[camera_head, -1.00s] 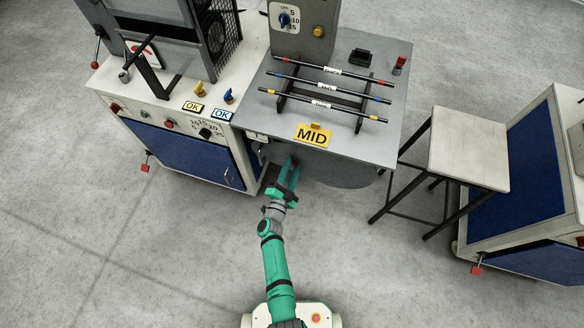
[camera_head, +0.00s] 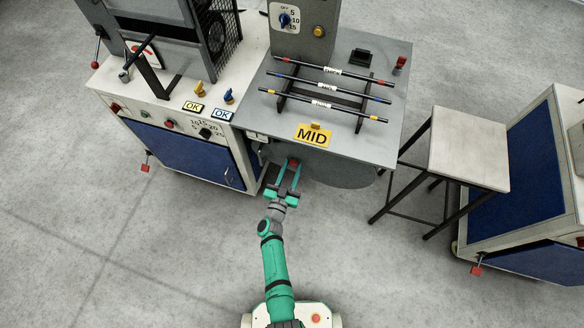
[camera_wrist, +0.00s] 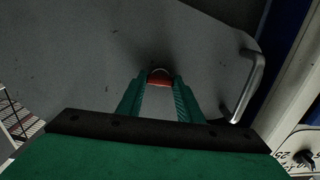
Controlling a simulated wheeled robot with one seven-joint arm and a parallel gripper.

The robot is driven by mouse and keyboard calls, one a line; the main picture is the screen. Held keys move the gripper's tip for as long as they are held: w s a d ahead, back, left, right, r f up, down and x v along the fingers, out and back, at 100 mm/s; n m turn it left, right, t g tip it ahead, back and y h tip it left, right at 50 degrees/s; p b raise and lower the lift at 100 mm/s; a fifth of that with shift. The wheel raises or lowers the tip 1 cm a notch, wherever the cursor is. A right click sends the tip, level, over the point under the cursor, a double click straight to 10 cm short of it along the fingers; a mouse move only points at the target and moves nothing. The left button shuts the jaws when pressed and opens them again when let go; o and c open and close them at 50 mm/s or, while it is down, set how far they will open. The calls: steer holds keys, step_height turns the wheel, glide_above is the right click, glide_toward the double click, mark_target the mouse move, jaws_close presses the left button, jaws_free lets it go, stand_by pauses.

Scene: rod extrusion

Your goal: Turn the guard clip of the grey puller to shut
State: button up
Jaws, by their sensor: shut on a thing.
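The grey puller (camera_head: 338,172) is the grey-topped machine with the yellow MID sign, right of the white cabinet. A small red clip (camera_head: 293,163) sits low on its front face, below the sign. It also shows in the wrist view (camera_wrist: 159,79), with a dark round part above it. My gripper (camera_head: 288,164) reaches the clip from the front. In the wrist view my green fingers (camera_wrist: 160,82) stand on both sides of the clip and are shut on it. The fingers hide its ends, so I cannot tell its exact angle.
A metal handle (camera_wrist: 248,88) stands out to the right of my fingers in the wrist view. The white cabinet (camera_head: 185,150) is close on the left. Three labelled rods lie on a rack (camera_head: 327,94) on top. A stool (camera_head: 468,148) stands at right; the front floor is clear.

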steer(key=shift+f+n, duration=0.1)
steer(key=shift+n, duration=0.3)
steer(key=o, duration=1.1)
steer(key=v, duration=1.1)
steer(key=s+r+n+y, duration=0.1)
steer(key=s+r+y, duration=0.1)
steer(key=s+r, duration=0.5)
steer(key=s+r+y, duration=0.1)
steer(key=s+r, duration=0.3)
steer(key=s, duration=0.6)
steer(key=s+d+r+y, duration=0.1)
steer(key=s+r, duration=0.2)
steer(key=r, duration=0.2)
steer(key=s+d+r+n+g, duration=0.1)
steer(key=s+r, duration=0.3)
steer(key=r, duration=0.1)
steer(key=s+d+r+n+y, duration=0.1)
steer(key=s+r, duration=0.2)
steer(key=r, duration=0.3)
steer(key=shift+s+d+r+g+y, duration=0.1)
steer(key=shift+s+d+g+y, duration=0.05)
steer(key=shift+s+g+y, duration=0.2)
